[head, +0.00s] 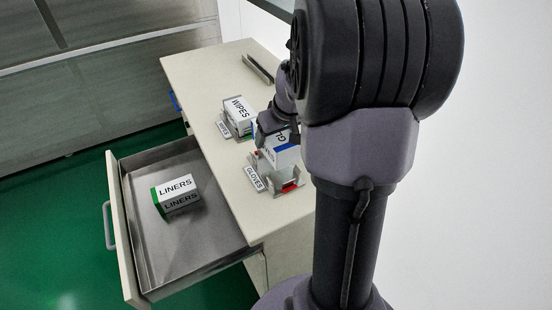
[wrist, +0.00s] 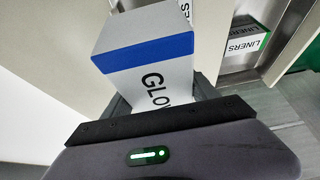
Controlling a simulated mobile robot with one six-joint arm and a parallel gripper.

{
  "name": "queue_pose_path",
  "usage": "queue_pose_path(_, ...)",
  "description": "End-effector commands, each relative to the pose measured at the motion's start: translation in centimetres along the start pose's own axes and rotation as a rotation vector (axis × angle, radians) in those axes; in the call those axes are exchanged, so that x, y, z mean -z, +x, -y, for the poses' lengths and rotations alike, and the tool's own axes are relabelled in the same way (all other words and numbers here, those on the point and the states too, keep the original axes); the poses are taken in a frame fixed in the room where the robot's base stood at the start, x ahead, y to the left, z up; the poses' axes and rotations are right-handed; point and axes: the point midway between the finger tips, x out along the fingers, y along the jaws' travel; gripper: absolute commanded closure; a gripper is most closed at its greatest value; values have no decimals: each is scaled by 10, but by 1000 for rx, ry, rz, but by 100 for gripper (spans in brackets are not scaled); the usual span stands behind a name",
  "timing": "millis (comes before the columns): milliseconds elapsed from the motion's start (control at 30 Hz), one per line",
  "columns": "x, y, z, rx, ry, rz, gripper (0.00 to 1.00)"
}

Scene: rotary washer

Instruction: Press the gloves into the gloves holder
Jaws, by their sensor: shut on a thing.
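The gloves box (head: 287,156), white with a blue band, is in my gripper (head: 274,133) over the gloves holder (head: 291,189). The holder is a metal bracket with red parts and a GLOVES label (head: 255,179) on the counter. The box is low at the holder; I cannot tell whether its bottom is inside or just above. In the wrist view the gloves box (wrist: 147,57) sits between the fingers of my gripper, which is shut on it. My arm hides part of the box and holder in the head view.
A wipes box (head: 238,110) stands in its holder just behind on the counter (head: 228,170). An empty metal bracket (head: 258,69) lies at the far end. The open drawer (head: 190,245) at left holds a liners box (head: 176,194). My arm fills the right side.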

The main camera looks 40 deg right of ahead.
Motion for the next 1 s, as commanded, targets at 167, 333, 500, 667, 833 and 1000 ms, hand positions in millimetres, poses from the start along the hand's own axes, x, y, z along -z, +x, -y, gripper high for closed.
queue_pose_path(167,3,6,-2,0,-1,-15,95)
queue_pose_path(333,-4,20,-1,0,-2,-13,95)
queue_pose_path(500,-14,42,-1,1,0,-13,95)
queue_pose_path(667,-23,62,-1,0,-1,-14,95)
queue_pose_path(833,-30,78,-1,0,-2,-14,95)
queue_pose_path(1000,-30,77,-1,0,-2,-14,95)
